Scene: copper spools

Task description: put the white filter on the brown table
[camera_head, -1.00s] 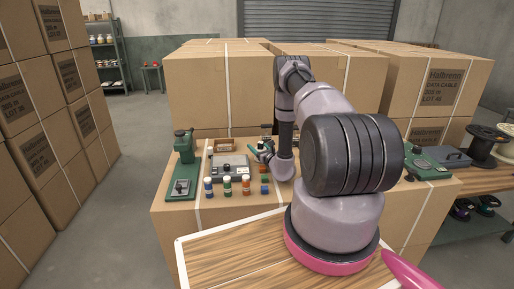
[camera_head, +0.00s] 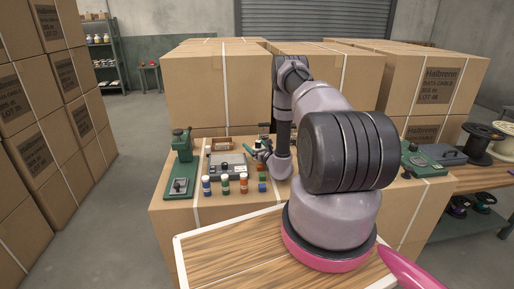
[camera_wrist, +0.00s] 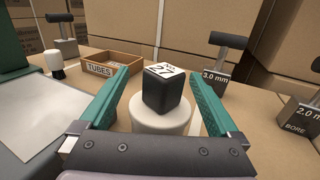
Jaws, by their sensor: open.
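My gripper (camera_wrist: 160,80) is open, its two green fingers pointing forward on either side of a black block with a white numbered top (camera_wrist: 166,90). The block stands on a white round piece (camera_wrist: 160,117), which may be the white filter; it lies between the fingers with a visible gap on each side. In the head view my gripper (camera_head: 259,150) is low over the carton worktop, and the white piece cannot be made out there. A brown wooden table (camera_head: 487,177) stands at the right edge, bearing spools.
A tray marked TUBES (camera_wrist: 112,66) lies beyond the left finger. Handled blocks marked 3.0 mm (camera_wrist: 221,78) and 2.0 mm (camera_wrist: 302,122) stand at the right. Several small bottles (camera_head: 226,184) and a green press (camera_head: 181,165) are on the worktop (camera_head: 225,213). Tall cartons stand behind.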

